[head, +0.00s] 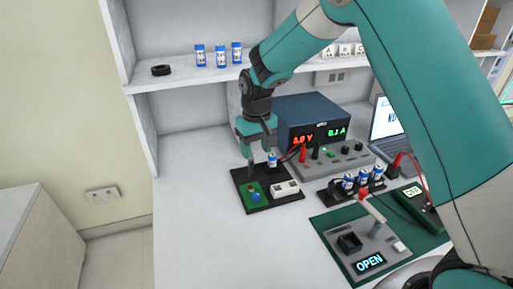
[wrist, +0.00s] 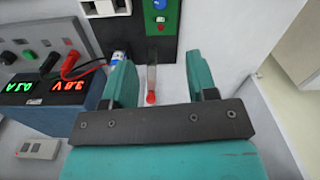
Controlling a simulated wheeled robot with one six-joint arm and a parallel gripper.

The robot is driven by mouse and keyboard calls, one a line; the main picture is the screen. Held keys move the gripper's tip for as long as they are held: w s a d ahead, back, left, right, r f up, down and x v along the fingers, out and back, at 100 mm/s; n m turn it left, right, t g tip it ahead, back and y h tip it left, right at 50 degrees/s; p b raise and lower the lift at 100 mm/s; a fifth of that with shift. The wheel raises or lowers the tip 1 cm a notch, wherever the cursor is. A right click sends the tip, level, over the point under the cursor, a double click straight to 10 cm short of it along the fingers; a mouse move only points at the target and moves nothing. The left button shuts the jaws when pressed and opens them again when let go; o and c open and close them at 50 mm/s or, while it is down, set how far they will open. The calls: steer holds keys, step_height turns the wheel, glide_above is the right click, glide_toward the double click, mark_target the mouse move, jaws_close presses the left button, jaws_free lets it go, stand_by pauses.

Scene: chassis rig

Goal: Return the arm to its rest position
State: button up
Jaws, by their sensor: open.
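My gripper (head: 257,143) hangs from my teal arm, pointing down over the far edge of a black board (head: 268,204) on the white bench. In the wrist view my gripper (wrist: 163,80) is open, with its two teal fingers apart. A thin rod with a red end (wrist: 151,98) shows between the fingers; I cannot tell whether it touches either. A blue-and-white cylinder (head: 272,160) stands close to the right of the fingers. The board carries a green panel (head: 250,194) with a blue knob and a white block (head: 285,189).
A blue power supply (head: 305,115) with lit readouts and red and black leads stands behind. A shelf (head: 185,78) runs above my gripper. A green mat (head: 330,220) with a device reading OPEN lies at front right. The bench's front left is clear.

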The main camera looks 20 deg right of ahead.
stand_by(0.4)
steer(key=s+a+r+n+y, duration=0.2)
steer(key=s+a+r, duration=0.1)
steer(key=s+r, duration=0.9)
steer(key=s+r+n+y, duration=0.1)
steer(key=s, duration=0.8)
steer(key=s+a+r+n+y, duration=0.1)
steer(key=s+n, duration=0.1)
steer(key=s, duration=0.8)
steer(key=shift+a+r, duration=0.25)
steer(key=shift+a, duration=0.05)
